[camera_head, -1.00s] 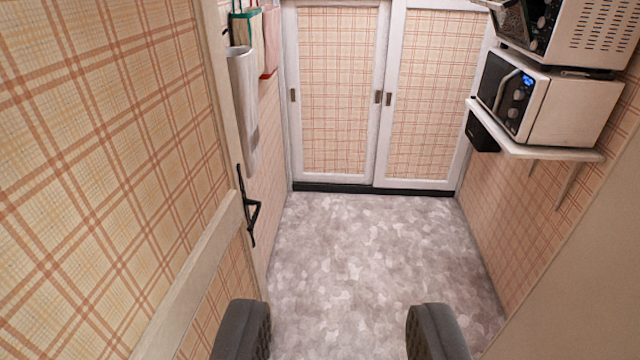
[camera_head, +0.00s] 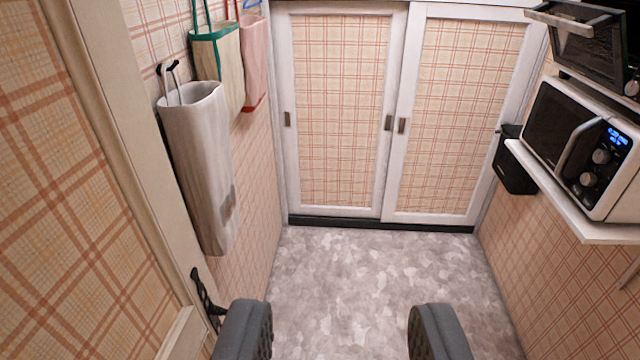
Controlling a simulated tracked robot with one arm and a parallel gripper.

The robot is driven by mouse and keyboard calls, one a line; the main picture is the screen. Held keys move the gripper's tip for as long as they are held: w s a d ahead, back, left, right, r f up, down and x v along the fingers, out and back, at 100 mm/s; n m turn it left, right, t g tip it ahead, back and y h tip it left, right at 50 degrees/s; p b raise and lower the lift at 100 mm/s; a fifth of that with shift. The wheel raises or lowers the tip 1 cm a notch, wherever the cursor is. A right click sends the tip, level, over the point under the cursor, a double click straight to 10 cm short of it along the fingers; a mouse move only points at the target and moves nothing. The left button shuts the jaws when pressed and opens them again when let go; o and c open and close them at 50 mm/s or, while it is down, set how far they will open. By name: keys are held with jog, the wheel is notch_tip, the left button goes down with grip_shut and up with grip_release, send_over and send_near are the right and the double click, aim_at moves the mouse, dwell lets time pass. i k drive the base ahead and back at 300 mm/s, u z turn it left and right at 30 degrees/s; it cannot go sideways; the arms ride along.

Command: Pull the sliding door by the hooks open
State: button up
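Two sliding doors with white frames and plaid panels stand side by side at the far end. The left sliding door (camera_head: 342,110) is nearest the hooks and has dark recessed pulls at both its left and right edges. The right sliding door (camera_head: 468,115) has a pull at its left edge. Both look shut. Hooks (camera_head: 168,68) on the left wall hold a whitish bag (camera_head: 198,165); a green-edged bag (camera_head: 217,70) and a pink one (camera_head: 254,60) hang beyond it. My gripper (camera_head: 340,335) is open and empty, its dark fingers wide apart, well short of the doors.
An open plaid door (camera_head: 60,200) with a black handle (camera_head: 207,300) stands close on the left. On the right, a shelf (camera_head: 575,200) carries a microwave (camera_head: 575,140), with an oven (camera_head: 590,45) above. The grey patterned floor (camera_head: 385,280) between is clear.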

aim_at(337, 63)
jog(key=i, duration=3.9)
jog(key=z, duration=0.05)
